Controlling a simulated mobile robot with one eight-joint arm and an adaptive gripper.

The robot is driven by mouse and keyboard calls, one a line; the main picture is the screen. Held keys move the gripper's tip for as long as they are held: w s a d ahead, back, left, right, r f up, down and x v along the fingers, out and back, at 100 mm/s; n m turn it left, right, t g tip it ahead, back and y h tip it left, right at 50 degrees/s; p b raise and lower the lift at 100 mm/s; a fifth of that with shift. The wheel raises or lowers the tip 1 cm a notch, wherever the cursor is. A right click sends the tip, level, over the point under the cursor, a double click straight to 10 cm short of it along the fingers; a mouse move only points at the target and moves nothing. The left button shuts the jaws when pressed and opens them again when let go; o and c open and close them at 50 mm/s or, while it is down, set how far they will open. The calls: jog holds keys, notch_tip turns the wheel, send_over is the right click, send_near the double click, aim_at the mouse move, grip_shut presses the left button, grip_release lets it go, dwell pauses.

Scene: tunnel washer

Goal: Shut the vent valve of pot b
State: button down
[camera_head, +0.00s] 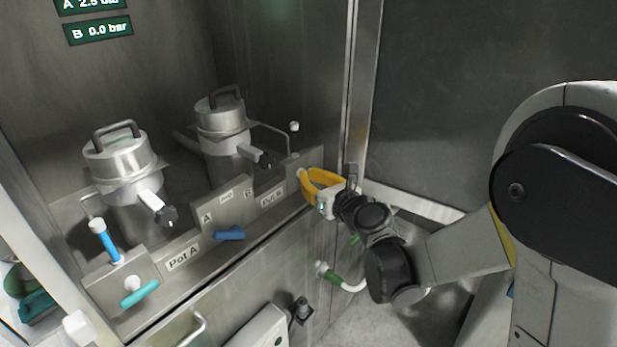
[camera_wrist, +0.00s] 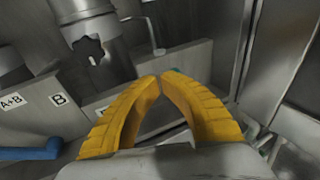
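Pot B (camera_head: 222,130) is the rear steel pot with a domed lid and a dark handle. Its lower body also shows in the wrist view (camera_wrist: 98,40), with a black star knob (camera_wrist: 90,50) on its side. A thin bent pipe (camera_wrist: 155,35) comes down beside it to the panel. My gripper (camera_head: 306,176) is at the right end of the panel. Its yellow fingers (camera_wrist: 160,77) have their tips together, with nothing visible between them. A small teal piece (camera_wrist: 175,70) shows just behind the tips. Most of it is hidden, so I cannot tell its position or whether I touch it.
Pot A (camera_head: 122,170) stands at the left, with a teal handle (camera_head: 139,293) in front. A blue handle (camera_head: 229,233) sits mid-panel. The display reads B 0.0 bar (camera_head: 97,30). A metal post (camera_head: 362,90) and dark wall are close on the right.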

jog(key=shift+w+d, duration=0.65)
jog(key=shift+w, duration=0.15)
jog(key=shift+b, duration=0.9)
dwell(2.3)
jog(key=shift+s+a, duration=0.1)
jog(key=shift+s+a, duration=0.65)
jog(key=shift+s, duration=0.25)
jog(key=p+v, duration=0.1)
jog(key=v, duration=0.9)
